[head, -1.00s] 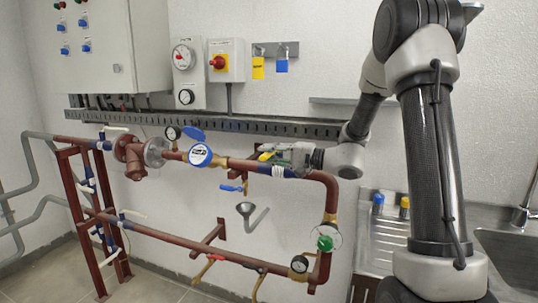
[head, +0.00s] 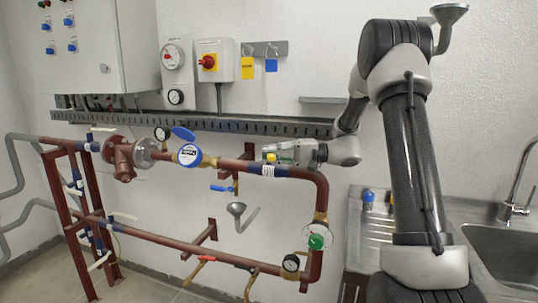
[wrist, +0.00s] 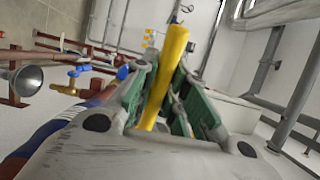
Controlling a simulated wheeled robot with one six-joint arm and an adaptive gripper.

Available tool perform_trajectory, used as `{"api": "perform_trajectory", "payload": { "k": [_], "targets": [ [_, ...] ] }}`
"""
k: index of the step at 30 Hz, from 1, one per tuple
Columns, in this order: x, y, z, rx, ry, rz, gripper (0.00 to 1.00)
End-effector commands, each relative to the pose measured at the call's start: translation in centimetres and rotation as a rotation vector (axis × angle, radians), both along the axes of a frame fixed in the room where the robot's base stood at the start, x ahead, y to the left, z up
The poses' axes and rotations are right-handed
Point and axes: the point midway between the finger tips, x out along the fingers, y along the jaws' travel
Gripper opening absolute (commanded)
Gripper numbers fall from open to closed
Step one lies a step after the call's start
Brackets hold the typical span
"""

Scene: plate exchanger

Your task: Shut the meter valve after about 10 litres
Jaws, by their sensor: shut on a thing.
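In the head view, the water meter (head: 189,155) has a white and blue face and a raised blue lid (head: 183,133). It sits on the red upper pipe (head: 236,165); its reading is too small to tell. To its right, my gripper (head: 283,157) is shut on a yellow lever (head: 285,159) just above the pipe. In the wrist view, the yellow lever (wrist: 169,70) runs between the green-backed fingers of my gripper (wrist: 165,85), its tip sticking out beyond them. The valve body under the lever is hidden.
A blue-handled tap (head: 222,188) hangs below the pipe, above a grey funnel (head: 236,209). A steel sink (head: 495,250) stands at right.

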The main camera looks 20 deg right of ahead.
Motion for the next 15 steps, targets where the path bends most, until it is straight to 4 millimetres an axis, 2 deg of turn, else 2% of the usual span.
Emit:
{"api": "perform_trajectory", "payload": {
  "k": [1, 4, 15],
  "targets": [
    [-0.02, 0.00, -0.06, -0.001, 0.001, 0.000, 0.20],
    [-0.01, -0.01, -0.06, -0.001, 0.001, -0.001, 0.37],
    [-0.08, -0.40, -0.03, 0.000, 0.000, -0.003, 0.37]
  ]
}}
